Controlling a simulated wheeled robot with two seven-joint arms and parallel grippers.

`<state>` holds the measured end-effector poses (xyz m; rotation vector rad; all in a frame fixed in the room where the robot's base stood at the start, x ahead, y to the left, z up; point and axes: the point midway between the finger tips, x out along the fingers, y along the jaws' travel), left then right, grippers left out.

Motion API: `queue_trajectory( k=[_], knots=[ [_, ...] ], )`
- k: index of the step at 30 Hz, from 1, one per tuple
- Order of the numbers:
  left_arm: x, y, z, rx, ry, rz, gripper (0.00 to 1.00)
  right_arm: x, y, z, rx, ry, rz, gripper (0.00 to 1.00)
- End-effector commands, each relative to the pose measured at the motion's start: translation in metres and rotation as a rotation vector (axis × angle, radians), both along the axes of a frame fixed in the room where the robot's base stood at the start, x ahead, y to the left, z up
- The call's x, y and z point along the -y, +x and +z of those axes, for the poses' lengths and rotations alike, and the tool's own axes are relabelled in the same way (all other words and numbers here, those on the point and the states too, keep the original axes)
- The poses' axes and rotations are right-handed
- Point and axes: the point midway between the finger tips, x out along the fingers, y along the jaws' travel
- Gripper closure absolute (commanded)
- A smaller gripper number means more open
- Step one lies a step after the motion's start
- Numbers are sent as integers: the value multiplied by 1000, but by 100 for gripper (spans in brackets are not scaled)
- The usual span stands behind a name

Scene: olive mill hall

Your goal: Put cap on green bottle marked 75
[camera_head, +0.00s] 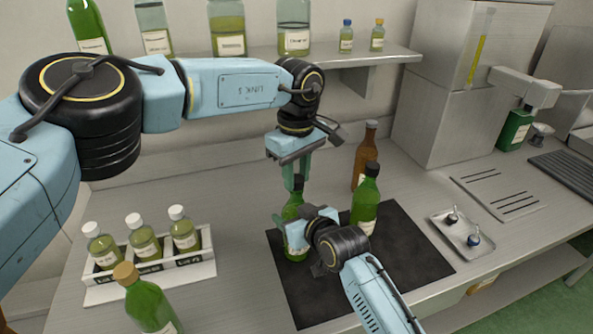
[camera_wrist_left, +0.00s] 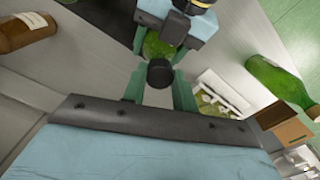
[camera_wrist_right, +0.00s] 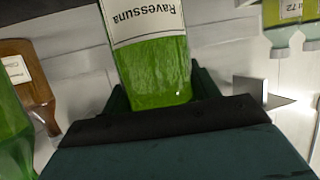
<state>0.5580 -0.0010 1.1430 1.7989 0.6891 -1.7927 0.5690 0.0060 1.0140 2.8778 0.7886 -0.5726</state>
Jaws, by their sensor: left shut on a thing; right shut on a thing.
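A green bottle (camera_head: 291,214) stands upright over the dark mat (camera_head: 400,257). My right gripper (camera_head: 300,232) is shut on its body. The right wrist view shows the bottle's lower glass (camera_wrist_right: 155,75) between the fingers, with a label reading "Ravessuna"; I cannot read a 75. My left gripper (camera_head: 299,172) is directly above, pointing down, shut on a dark cap. The cap (camera_wrist_left: 160,73) shows between its fingers in the left wrist view, in line with the bottle (camera_wrist_left: 157,46). I cannot tell whether the cap touches the bottle's mouth.
A black-capped green bottle (camera_head: 365,203) stands close right on the mat, with a brown bottle (camera_head: 365,153) behind. A white rack (camera_head: 190,272) of white-capped bottles and a cork-topped green bottle (camera_head: 150,304) are at left. A small tray (camera_head: 447,232) lies right. A shelf (camera_head: 385,56) holds several bottles.

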Motion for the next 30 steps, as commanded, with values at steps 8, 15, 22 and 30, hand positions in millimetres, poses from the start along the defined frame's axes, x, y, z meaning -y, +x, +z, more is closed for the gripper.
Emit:
queue_trajectory(
  k=[8,15,22,30],
  knots=[
    [0,0,-4,-1,-1,-5,93,1,0,-1,-1,-2,-1,100],
    [0,0,-4,-2,-2,-288,93,1,0,-1,-1,-2,-1,100],
    [0,-1,-4,-1,-3,-739,93,1,0,-1,-1,-2,-1,100],
    [0,-1,-5,0,-5,-1242,93,1,0,-1,-1,-2,-1,100]
  ],
)
